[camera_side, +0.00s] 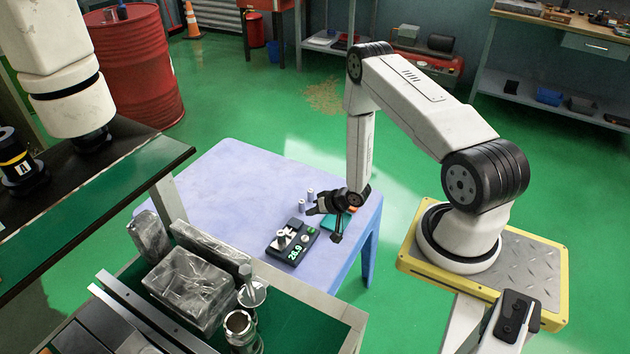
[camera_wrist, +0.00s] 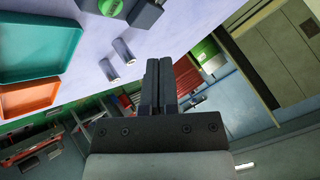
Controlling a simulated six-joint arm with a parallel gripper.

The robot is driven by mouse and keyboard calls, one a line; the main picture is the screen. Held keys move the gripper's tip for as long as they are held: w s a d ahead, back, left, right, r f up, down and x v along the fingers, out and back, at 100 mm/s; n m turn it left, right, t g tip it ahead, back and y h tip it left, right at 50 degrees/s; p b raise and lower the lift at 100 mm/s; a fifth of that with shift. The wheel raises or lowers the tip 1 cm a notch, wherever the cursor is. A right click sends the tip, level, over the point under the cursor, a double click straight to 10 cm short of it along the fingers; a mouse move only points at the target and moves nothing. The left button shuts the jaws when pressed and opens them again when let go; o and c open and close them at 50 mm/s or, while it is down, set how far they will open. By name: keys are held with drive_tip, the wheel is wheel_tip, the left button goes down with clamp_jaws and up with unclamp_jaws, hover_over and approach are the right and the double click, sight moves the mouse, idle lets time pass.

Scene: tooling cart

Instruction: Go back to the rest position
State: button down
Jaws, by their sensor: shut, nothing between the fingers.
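My gripper (camera_side: 325,220) hangs over the right part of the pale lavender table (camera_side: 225,185) in the side view. In the wrist view my gripper (camera_wrist: 159,65) has its two dark fingers together with nothing between them. Two small grey cylinders (camera_side: 306,199) stand on the table just left of my gripper. They also show in the wrist view (camera_wrist: 117,60). A teal tray (camera_side: 331,223) is partly hidden behind my gripper and shows more fully in the wrist view (camera_wrist: 40,40). An orange tray (camera_wrist: 28,99) lies beside it.
A black scale (camera_side: 292,243) with a green-lit display stands near the table's front edge. The cart (camera_side: 340,310) in front holds wrapped blocks (camera_side: 190,285) and metal parts. A red drum (camera_side: 135,65) stands at the back left. The table's left part is clear.

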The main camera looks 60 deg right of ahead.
drive_tip(key=shift+r, duration=0.1)
drive_tip(key=w+a+r+n+g+h, duration=0.1)
drive_tip(key=a+r+n+g, duration=0.15)
drive_tip(key=r, duration=0.55)
drive_tip(key=w+a+r+n+g+h, duration=0.1)
drive_tip(key=w+a+r+n, duration=0.15)
drive_tip(key=r, duration=0.65)
drive_tip(key=s+a+r+n+g+y, duration=0.1)
drive_tip(key=s+a+r+n+g, duration=0.1)
drive_tip(key=s+a+r, duration=1)
drive_tip(key=shift+s+a+r+n+g, duration=0.25)
drive_tip(key=shift+r+n+g, duration=0.15)
drive_tip(key=shift+r+g, duration=0.15)
